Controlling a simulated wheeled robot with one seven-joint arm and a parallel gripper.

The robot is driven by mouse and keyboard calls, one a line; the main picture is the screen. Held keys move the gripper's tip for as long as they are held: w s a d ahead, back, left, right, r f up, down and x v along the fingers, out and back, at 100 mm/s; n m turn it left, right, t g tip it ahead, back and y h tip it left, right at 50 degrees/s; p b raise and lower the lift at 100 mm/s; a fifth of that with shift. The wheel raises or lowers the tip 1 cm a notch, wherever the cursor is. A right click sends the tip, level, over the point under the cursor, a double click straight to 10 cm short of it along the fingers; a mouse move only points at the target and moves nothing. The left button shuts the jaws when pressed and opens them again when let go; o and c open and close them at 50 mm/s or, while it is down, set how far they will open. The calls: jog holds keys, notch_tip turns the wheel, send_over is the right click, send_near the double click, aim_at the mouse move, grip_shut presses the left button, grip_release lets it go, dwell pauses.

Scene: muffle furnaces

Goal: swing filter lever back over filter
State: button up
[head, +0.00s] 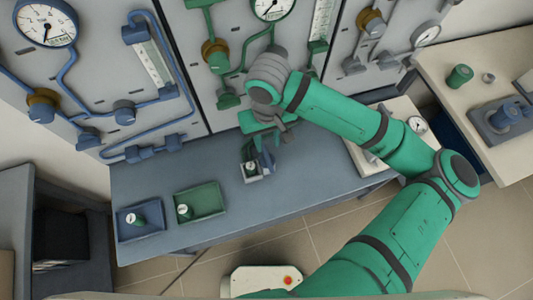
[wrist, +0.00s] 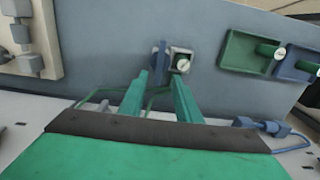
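The filter (head: 251,167) is a small round piece with a pale face, in a light grey square holder on the blue-grey bench. In the wrist view the filter (wrist: 183,64) shows dark green with a pale face. A blue upright part that looks like the lever (wrist: 159,60) stands just left of the holder there, beside the filter and not over it. My gripper (wrist: 159,76) has its two green fingers apart, with the blue part in line with the gap. Whether the fingertips touch it cannot be told. In the head view my gripper (head: 264,160) is close to the holder.
A blue tray (head: 153,227) and a green tray (head: 216,208), each with a green cylinder, lie on the bench at left. Panels with gauges and pipes rise behind the bench (head: 330,173). A pale side table (head: 450,75) stands at right.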

aim_at(267, 157)
notch_tip(267, 157, down, 10)
jog(key=shift+r, duration=0.1)
jog(key=shift+c, duration=0.2)
grip_shut()
